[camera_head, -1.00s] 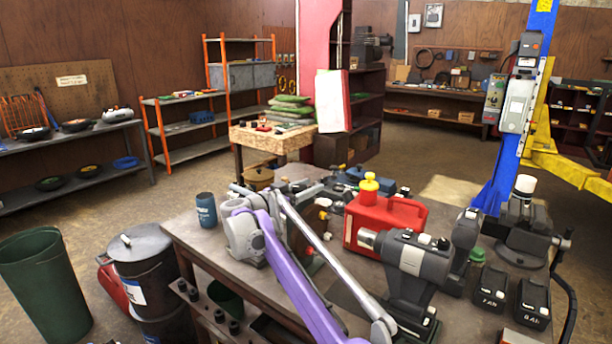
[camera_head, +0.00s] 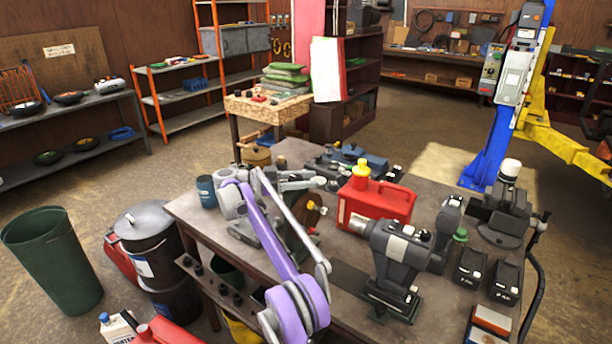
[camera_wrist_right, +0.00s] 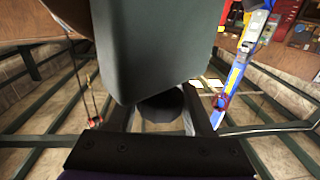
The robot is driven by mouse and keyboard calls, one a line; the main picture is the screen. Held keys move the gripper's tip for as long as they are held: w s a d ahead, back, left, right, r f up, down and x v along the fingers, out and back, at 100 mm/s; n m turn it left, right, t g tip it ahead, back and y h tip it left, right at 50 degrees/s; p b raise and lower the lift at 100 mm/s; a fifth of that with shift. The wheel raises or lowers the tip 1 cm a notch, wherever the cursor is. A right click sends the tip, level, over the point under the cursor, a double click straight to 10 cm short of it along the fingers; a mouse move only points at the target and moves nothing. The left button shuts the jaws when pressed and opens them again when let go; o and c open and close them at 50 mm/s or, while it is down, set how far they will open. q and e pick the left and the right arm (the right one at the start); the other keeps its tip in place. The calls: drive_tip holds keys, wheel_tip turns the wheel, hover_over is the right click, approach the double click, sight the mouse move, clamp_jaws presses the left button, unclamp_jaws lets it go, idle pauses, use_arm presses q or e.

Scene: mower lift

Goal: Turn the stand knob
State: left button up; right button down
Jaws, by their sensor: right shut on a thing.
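My right arm, purple and silver, reaches over the workbench (camera_head: 345,290) from the front in the head view. Its gripper (camera_head: 303,184) is at the left part of the bench, among crowded grey parts, so its fingers are hard to make out there. In the right wrist view the gripper (camera_wrist_right: 158,118) has its dark fingers on both sides of a dark round piece, seemingly the stand knob (camera_wrist_right: 160,103). A large grey-green block (camera_wrist_right: 155,45) fills the view above and hides the knob's upper part. My left gripper is not in view.
Right of my arm are a red fuel can (camera_head: 385,205) and a grey drill (camera_head: 402,255). A vise (camera_head: 503,215) stands at the bench's far right. A blue cup (camera_head: 206,191) is near the left edge. A black drum (camera_head: 150,250) and green bin (camera_head: 52,260) stand on the floor.

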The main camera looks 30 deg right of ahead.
drive_tip(key=shift+r, duration=0.2)
idle(0.3)
drive_tip(key=shift+c, duration=1.5)
unclamp_jaws()
drive_tip(key=shift+d+f, duration=0.1)
